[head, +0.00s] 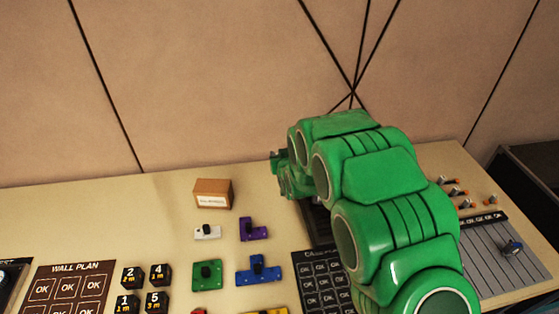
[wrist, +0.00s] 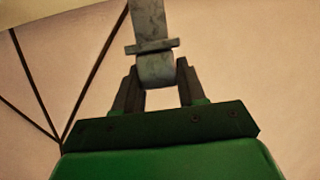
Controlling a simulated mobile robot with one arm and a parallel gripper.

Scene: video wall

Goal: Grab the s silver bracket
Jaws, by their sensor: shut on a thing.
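In the wrist view a grey, mottled metal piece, the silver bracket (wrist: 149,22), stands up between the two dark fingers of my gripper (wrist: 157,80). It is a long strip with a short crossbar and a rounded lower end. My gripper is shut on it near that lower end. The wall is behind it. In the head view my green arm reaches over the table's back part, and its far end is turned left near the wall. The bracket cannot be made out there; the arm hides much of that area.
A beige table (head: 120,215) carries a brown box (head: 213,193), a white piece (head: 207,232), a purple piece (head: 253,229), a green piece (head: 206,274) and a blue piece (head: 259,270). Black number blocks (head: 132,278) stand left. A slider panel (head: 483,250) lies right. The back-left table is clear.

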